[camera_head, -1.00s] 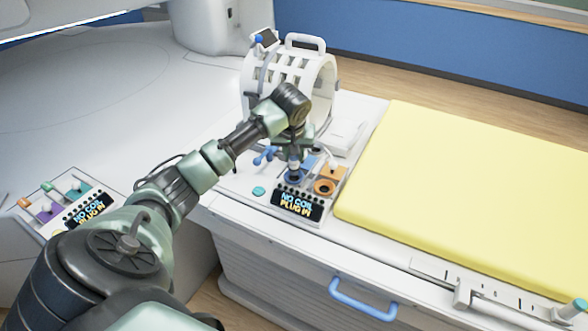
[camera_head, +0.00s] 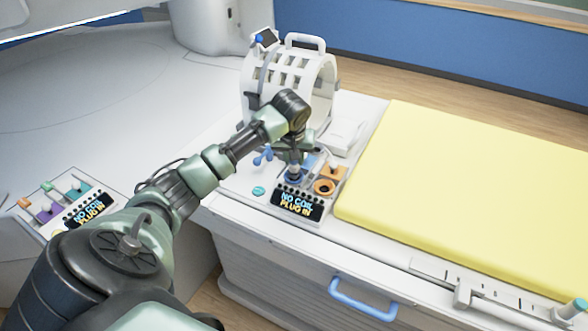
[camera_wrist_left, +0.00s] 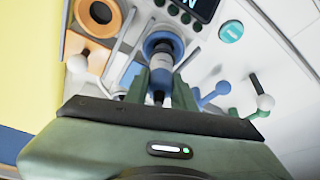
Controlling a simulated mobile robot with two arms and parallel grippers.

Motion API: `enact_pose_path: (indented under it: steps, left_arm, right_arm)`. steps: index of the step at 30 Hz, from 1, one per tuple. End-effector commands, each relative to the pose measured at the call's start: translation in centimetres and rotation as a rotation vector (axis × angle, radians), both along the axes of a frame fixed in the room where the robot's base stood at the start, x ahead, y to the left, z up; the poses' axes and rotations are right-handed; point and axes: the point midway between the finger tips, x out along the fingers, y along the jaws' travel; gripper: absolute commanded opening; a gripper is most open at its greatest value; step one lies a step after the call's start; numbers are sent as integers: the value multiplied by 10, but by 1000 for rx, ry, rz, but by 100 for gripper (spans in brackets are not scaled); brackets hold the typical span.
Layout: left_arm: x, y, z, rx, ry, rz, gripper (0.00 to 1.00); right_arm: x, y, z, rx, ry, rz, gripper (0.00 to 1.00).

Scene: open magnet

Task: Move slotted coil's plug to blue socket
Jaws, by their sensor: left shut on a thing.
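The slotted coil (camera_head: 290,70), a white slotted cylinder with a handle, stands at the back of the table end. My left gripper (camera_head: 295,158) points down over the socket panel. In the left wrist view its fingers (camera_wrist_left: 160,88) are shut on the plug (camera_wrist_left: 163,68), a grey-white body with a blue band. The plug's end is at the blue socket (camera_wrist_left: 163,42), which also shows in the head view (camera_head: 293,179). The plug looks upright in line with the socket ring; how deep it sits I cannot tell. My right gripper is not in view.
An orange socket (camera_head: 325,187) lies beside the blue one. Blue lever-like knobs (camera_head: 263,155) stand to its left. The display (camera_head: 297,202) reads "NO COIL PLUG IN". A yellow mattress (camera_head: 460,190) lies right; a second panel (camera_head: 75,205) is at left.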

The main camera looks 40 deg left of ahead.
Motion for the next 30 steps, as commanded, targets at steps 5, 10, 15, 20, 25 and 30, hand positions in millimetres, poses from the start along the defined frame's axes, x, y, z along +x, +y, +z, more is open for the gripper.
enact_pose_path:
  steps: [5,10,15,20,25,30]
  left_arm:
    - [0,0,-4,-1,-1,0,0]
    - [0,0,-7,-1,1,0,0]
    - [0,0,-11,-1,1,1,0]
    - [0,0,-14,-1,1,1,0]
    - [0,0,-17,0,0,1,0]
    - [0,0,-19,0,-1,1,0]
  right_arm:
    - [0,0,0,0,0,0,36]
    - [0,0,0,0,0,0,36]
    - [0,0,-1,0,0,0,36]
    - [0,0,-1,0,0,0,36]
    - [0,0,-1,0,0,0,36]
    - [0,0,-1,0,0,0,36]
